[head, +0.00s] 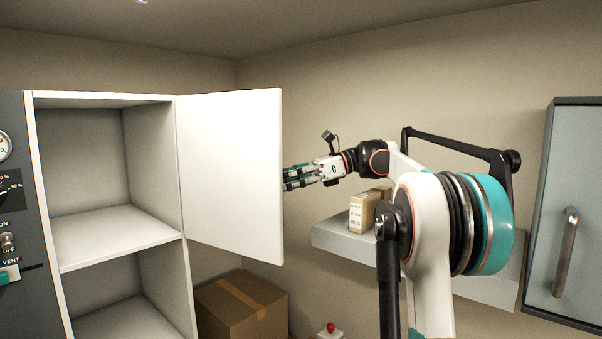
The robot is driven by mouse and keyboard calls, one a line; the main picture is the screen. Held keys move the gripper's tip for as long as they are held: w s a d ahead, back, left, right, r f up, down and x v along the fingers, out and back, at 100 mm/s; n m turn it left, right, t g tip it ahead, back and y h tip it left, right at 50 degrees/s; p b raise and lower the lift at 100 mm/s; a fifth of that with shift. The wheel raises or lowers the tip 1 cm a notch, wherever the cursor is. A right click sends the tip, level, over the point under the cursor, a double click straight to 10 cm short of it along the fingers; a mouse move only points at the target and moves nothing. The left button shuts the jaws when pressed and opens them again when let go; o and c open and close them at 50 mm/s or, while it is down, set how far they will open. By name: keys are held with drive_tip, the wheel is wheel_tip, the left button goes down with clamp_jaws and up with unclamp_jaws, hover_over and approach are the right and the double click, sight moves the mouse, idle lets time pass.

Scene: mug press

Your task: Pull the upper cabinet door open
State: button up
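The white upper cabinet door (232,175) stands wide open, swung out to the right of the white cabinet (178,140). The upper compartment is exposed and looks empty. My gripper (286,178) is at the door's free right edge, pointing left, with its fingertips at or just behind that edge. I cannot tell whether it touches the door. The door's handle does not show, and whether the fingers are open or shut is not clear.
A grey shelf (340,240) with a beige box (363,212) is below my arm. A cardboard box (240,305) sits low under the door. A grey wall cabinet (577,200) with a handle is at the right. A dark control panel (22,120) stands at the left.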

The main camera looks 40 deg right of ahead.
drive_tip(key=w+d+p, duration=0.3)
drive_tip(key=d+p, duration=0.1)
drive_tip(key=d, duration=0.2)
drive_tip(key=shift+d+r, duration=0.2)
drive_tip(key=shift+d, duration=0.2)
idle(0.5)
drive_tip(key=shift+s, duration=0.15)
idle(0.4)
